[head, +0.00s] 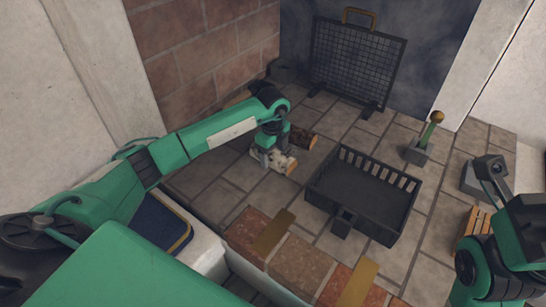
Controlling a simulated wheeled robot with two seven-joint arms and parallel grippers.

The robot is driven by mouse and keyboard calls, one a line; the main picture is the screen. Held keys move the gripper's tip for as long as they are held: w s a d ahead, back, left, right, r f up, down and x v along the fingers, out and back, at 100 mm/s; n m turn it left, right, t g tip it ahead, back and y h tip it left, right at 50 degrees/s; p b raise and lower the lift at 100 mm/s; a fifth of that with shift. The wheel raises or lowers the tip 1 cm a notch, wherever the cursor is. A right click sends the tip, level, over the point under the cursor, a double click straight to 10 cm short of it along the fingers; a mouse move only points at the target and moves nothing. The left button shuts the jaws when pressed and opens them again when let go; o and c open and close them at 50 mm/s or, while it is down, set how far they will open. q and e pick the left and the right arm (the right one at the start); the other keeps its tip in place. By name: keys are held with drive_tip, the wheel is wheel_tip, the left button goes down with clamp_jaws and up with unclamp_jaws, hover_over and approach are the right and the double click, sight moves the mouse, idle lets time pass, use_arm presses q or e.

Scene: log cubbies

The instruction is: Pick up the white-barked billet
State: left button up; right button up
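The white-barked billet (284,162) is a short, pale log piece with a tan cut end, low over the stone floor near the brick wall. My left gripper (269,157) points down right at it, with a finger in front of its left part. The gripper and wrist hide part of the billet, and I cannot tell whether the fingers are closed on it. A dark-barked billet (302,138) lies just behind and to the right. My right arm shows at the lower right, but I cannot make out its gripper.
A black slatted crate (363,194) stands open and empty right of the billets. A black mesh screen (355,61) stands behind. A green-handled, wooden-knobbed tool (428,137) stands at the right. A brick ledge (298,262) runs along the front. Floor between crate and screen is clear.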

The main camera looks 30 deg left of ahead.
use_arm(q)
drive_tip(key=c, duration=0.9)
drive_tip(key=shift+r, duration=0.1)
